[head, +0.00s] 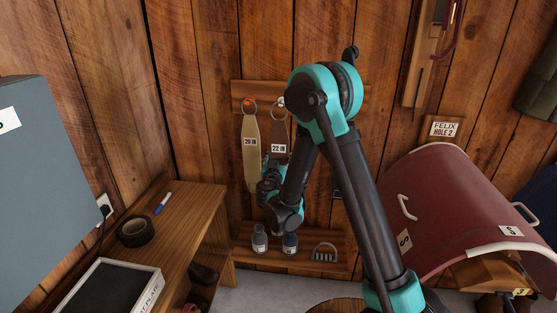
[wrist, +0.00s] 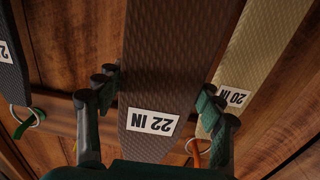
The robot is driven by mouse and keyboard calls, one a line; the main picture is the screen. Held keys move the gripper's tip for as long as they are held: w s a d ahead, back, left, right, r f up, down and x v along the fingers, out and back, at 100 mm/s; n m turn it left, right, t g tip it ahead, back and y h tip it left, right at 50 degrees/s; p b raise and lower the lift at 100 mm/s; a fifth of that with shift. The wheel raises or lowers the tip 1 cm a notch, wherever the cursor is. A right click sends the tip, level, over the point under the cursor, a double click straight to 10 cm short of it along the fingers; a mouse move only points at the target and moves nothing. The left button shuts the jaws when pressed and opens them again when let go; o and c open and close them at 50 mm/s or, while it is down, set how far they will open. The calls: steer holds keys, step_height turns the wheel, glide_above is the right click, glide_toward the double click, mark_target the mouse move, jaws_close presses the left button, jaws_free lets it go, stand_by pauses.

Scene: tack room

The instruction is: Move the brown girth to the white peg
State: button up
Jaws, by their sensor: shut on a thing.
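The brown girth (head: 278,131) with a "22 IN" label hangs down from the wall rack, its ring at the white peg (head: 281,102). I cannot tell whether the ring is over the peg or just in front of it. My gripper (head: 270,181) is shut on the girth's strap below the label. In the wrist view the brown girth (wrist: 165,70) runs between the two fingers (wrist: 158,100) of my gripper, and its ring end is hidden.
A tan "20 IN" girth (head: 250,150) hangs close by on the orange peg (head: 248,102). A black girth (wrist: 12,65) hangs at a green peg (wrist: 38,115) on the other side. Bottles (head: 260,238) stand on the shelf below.

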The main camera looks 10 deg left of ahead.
steer(key=w+f, duration=0.1)
steer(key=w, duration=0.6)
stand_by(0.8)
steer(key=shift+w+d+f, duration=0.1)
steer(key=shift+f, duration=0.05)
stand_by(0.5)
steer(key=o, duration=1.5)
steer(key=shift+o, duration=0.2)
